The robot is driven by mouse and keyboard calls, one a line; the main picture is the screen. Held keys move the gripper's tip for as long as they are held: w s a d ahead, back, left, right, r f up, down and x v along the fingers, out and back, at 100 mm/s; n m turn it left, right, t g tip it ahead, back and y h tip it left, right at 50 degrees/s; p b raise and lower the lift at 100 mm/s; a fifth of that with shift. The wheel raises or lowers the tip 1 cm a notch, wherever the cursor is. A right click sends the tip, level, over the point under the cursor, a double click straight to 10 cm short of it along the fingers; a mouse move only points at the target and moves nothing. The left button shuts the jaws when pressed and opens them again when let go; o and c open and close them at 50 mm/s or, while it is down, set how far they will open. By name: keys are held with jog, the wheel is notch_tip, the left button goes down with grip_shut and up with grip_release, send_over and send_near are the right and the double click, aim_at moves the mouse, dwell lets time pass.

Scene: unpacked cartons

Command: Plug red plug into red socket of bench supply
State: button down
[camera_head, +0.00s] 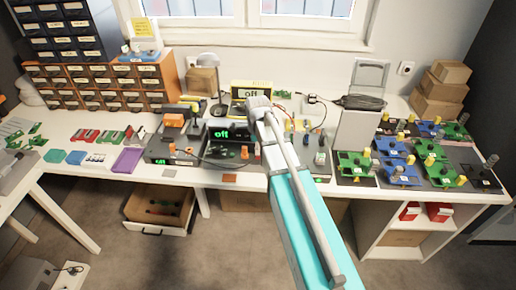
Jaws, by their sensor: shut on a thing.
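A dark box with a lit green "off" display (220,134), which looks like the bench supply, stands mid-bench, left of my arm. I cannot make out a separate red plug. A dark cable (205,161) curves in front of the box.
Another box with an "off" display (160,161) stands left. A yellow meter (251,86) and desk lamp (213,88) stand behind. Boards on dark mats (446,177) fill the right side. Drawer cabinets (100,85) are back left. A purple tray (128,160) lies near the front left.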

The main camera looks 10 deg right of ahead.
jog(key=shift+f, duration=0.1)
jog(key=c, duration=0.5)
grip_release()
jog(key=shift+r, duration=0.25)
